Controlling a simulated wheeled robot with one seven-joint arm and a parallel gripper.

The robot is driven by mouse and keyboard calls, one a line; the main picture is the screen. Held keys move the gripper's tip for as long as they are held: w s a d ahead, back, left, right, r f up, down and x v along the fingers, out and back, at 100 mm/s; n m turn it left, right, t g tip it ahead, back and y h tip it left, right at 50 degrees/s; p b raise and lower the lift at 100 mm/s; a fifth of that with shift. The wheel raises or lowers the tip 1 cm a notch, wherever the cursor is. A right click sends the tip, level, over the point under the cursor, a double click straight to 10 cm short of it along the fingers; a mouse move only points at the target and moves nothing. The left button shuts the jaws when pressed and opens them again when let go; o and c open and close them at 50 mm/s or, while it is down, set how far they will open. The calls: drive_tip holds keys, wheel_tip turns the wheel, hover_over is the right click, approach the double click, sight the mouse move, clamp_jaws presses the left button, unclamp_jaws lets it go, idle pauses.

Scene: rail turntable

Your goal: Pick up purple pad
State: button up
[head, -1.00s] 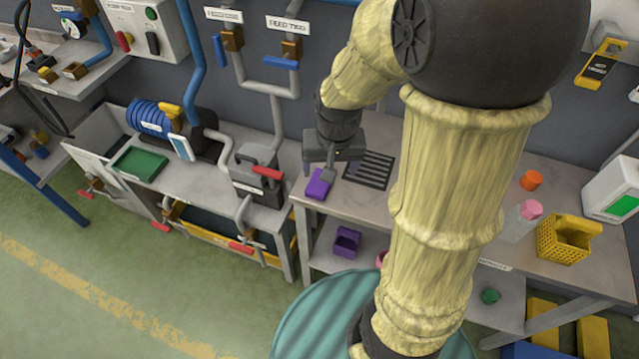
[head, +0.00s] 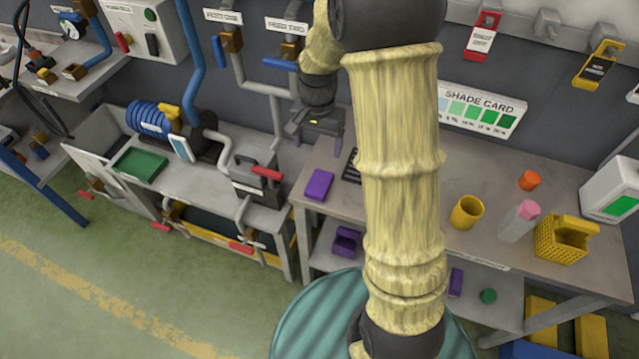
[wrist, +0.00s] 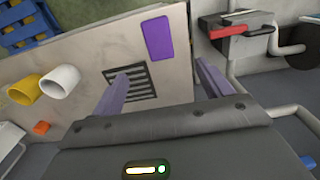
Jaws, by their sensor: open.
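The purple pad (head: 319,185) lies flat at the left end of the grey workbench top in the head view. In the wrist view the pad (wrist: 158,39) is near the bench edge, beyond my fingertips. My gripper (head: 318,139) is raised above and behind the pad, near the wall, and does not touch it. In the wrist view its two fingers (wrist: 160,80) are spread apart with nothing between them. My arm hides part of the bench in the head view.
A dark slotted grille (wrist: 131,83) is set in the bench beside the pad. A yellow cup (head: 466,212), orange piece (head: 530,180), pink-capped bottle (head: 520,220) and yellow basket (head: 562,240) stand to the right. A purple bin (head: 346,241) is on the lower shelf.

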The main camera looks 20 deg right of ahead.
drive_tip(key=p, duration=0.1)
hover_over(319, 182)
wheel_tip(319, 182, down, 10)
drive_tip(key=shift+a+r, duration=0.1)
drive_tip(key=shift+r, duration=0.1)
drive_tip(key=shift+f, duration=0.1)
drive_tip(key=shift+f+p, duration=1)
drive_tip(key=shift+f, duration=1.5)
drive_tip(key=c, duration=1.1)
